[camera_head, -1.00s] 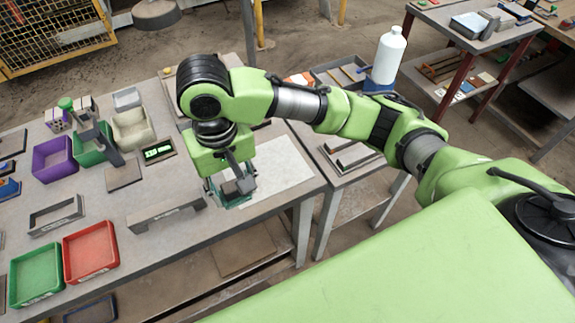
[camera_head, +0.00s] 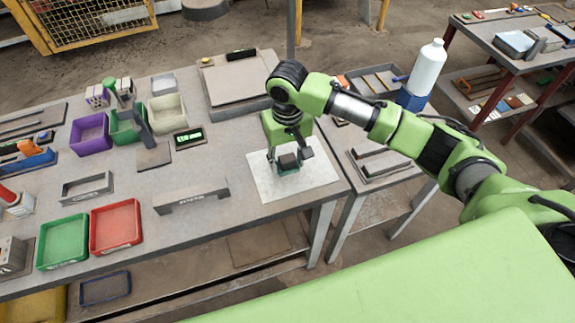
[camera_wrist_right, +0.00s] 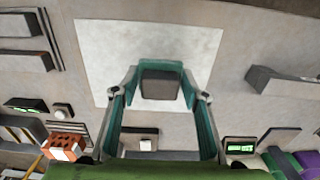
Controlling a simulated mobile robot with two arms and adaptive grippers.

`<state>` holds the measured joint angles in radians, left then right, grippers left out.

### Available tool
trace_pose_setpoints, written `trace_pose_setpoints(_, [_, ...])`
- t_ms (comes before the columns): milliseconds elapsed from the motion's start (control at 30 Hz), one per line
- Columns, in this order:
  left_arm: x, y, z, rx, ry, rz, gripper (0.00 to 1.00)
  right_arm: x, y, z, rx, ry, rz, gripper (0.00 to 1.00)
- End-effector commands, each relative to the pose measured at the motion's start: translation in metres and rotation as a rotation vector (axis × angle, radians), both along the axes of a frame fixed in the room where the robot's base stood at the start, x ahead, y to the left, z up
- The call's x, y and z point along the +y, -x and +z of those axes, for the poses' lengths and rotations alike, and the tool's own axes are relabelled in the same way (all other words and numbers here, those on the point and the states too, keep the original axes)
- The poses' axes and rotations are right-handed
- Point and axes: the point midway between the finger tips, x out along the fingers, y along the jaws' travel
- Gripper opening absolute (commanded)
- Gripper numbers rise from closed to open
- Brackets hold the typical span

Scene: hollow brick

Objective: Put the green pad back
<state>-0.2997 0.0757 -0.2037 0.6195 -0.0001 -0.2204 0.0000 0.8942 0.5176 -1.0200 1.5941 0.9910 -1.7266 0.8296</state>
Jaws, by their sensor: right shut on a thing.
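My right gripper (camera_head: 288,164) is shut on a dark grey block with teal-green below or around it, which I take as the green pad (camera_wrist_right: 165,66). In the right wrist view, the dark block shows between the teal fingers, and its green edge blends with them. The gripper and pad are over the white sheet (camera_head: 312,184) on the table, which also shows in the right wrist view (camera_wrist_right: 90,50). I cannot tell whether the pad touches the sheet. My left gripper is not in view.
A long grey bracket (camera_head: 192,197) stands left of the sheet. A red tray (camera_head: 116,226) and green tray (camera_head: 62,242) lie further left. A lit display (camera_head: 188,137), cream bin (camera_head: 167,114) and grey board (camera_head: 238,82) are behind. A white bottle (camera_head: 428,66) stands right.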

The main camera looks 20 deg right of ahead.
Motion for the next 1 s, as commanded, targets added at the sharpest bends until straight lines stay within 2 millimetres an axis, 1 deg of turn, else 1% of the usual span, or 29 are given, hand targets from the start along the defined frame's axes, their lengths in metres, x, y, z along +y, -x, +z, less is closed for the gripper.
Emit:
trace_pose_setpoints(33, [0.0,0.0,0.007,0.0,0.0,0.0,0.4,-0.001,0.002,-0.007,0.005,0.003,-0.001,0.21])
trace_pose_setpoints(100, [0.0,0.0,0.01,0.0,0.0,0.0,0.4,-0.001,0.002,-0.017,0.003,0.003,-0.001,0.21])
trace_pose_setpoints(200, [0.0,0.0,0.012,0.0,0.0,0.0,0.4,0.0,0.001,-0.027,0.002,0.002,-0.001,0.21])
trace_pose_setpoints(567, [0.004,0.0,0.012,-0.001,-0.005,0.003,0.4,0.0,0.001,-0.031,0.001,0.0,0.0,0.21])
trace_pose_setpoints(600, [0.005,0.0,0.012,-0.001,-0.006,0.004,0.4,0.0,0.001,-0.032,0.0,0.0,0.0,0.43])
trace_pose_setpoints(667, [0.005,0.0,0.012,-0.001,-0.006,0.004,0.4,0.0,0.001,-0.032,0.0,0.0,0.0,0.58])
trace_pose_setpoints(1000, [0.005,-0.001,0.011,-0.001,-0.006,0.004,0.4,0.0,0.001,-0.031,-0.001,0.001,-0.001,0.58])
